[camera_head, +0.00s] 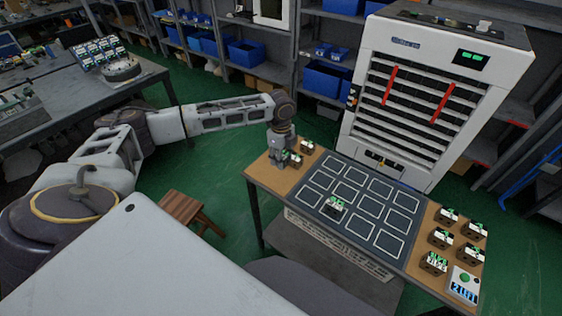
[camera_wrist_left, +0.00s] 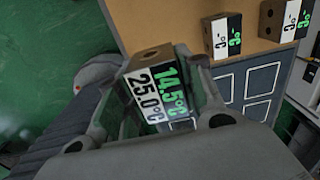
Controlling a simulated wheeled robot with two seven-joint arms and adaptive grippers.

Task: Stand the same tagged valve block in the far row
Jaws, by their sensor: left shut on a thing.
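My left gripper (camera_head: 283,158) is at the left end of the table. In the left wrist view my gripper (camera_wrist_left: 152,108) is shut on a valve block (camera_wrist_left: 150,92) whose label reads 25.0°C on white and 14.5°C in green on black. I cannot tell whether it touches the table. Two more valve blocks, one (camera_wrist_left: 221,36) and another (camera_wrist_left: 270,19), stand on the bare wood beside it. One of them (camera_head: 307,147) shows in the head view. A dark mat (camera_head: 345,190) with white-outlined cells covers the table's middle, with one block (camera_head: 334,206) standing on its near side. My right gripper is not in view.
Several valve blocks (camera_head: 440,238) stand on the wood at the table's right end, next to a small box (camera_head: 463,286) with a green button and display. A tall white rack cabinet (camera_head: 440,70) stands behind the table. Most mat cells are empty.

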